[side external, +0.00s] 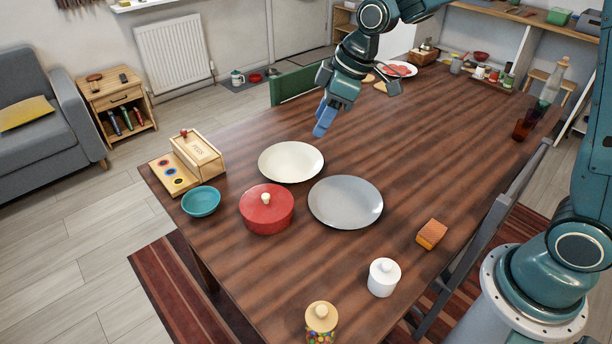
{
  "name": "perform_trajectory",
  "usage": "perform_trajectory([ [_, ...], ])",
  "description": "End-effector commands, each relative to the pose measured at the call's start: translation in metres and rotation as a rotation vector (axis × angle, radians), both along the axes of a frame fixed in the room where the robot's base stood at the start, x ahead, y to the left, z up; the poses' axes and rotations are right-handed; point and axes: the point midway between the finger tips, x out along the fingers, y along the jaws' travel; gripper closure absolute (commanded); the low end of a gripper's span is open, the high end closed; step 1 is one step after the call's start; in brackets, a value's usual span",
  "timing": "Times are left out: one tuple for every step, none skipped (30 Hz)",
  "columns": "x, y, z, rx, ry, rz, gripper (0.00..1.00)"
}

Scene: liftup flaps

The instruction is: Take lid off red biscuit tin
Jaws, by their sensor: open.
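The red biscuit tin (267,217) stands on the dark wooden table, left of the grey plate. My gripper (322,130) has blue fingertips and hangs above the table, behind and to the right of the cream plate. It is open and apart from the tin, with nothing visible in it.
A cream plate (291,161), grey plate (345,202) and teal bowl (201,201) surround the tin. A wooden box (197,154) stands at the left edge. A sponge (431,234), white jar (383,278) and sweets jar (320,322) stand toward the front. The table's middle right is clear.

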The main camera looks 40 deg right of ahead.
Motion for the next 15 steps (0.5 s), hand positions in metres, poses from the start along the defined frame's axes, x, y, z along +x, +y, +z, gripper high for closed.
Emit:
perform_trajectory([
  [0.01, 0.003, -0.011, 0.003, 0.007, 0.025, 0.55],
  [0.015, 0.005, -0.017, 0.005, 0.007, 0.04, 0.55],
  [0.021, 0.008, -0.025, 0.008, 0.008, 0.061, 0.55],
  [0.026, 0.01, -0.031, 0.01, 0.01, 0.077, 0.55],
  [0.031, 0.012, -0.037, 0.012, 0.01, 0.092, 0.55],
  [0.037, 0.014, -0.045, 0.016, 0.01, 0.112, 0.55],
  [0.041, 0.016, -0.052, 0.018, 0.012, 0.126, 0.55],
  [0.045, 0.018, -0.057, 0.021, 0.011, 0.141, 0.55],
  [0.05, 0.02, -0.065, 0.025, 0.01, 0.159, 0.55],
  [0.053, 0.022, -0.071, 0.027, 0.01, 0.171, 0.55],
  [0.056, 0.023, -0.076, 0.029, 0.011, 0.182, 0.55],
  [0.06, 0.025, -0.082, 0.032, 0.01, 0.196, 0.55],
  [0.062, 0.026, -0.087, 0.034, 0.01, 0.205, 0.55],
  [0.064, 0.028, -0.09, 0.036, 0.009, 0.214, 0.55],
  [0.066, 0.029, -0.095, 0.038, 0.009, 0.224, 0.55],
])
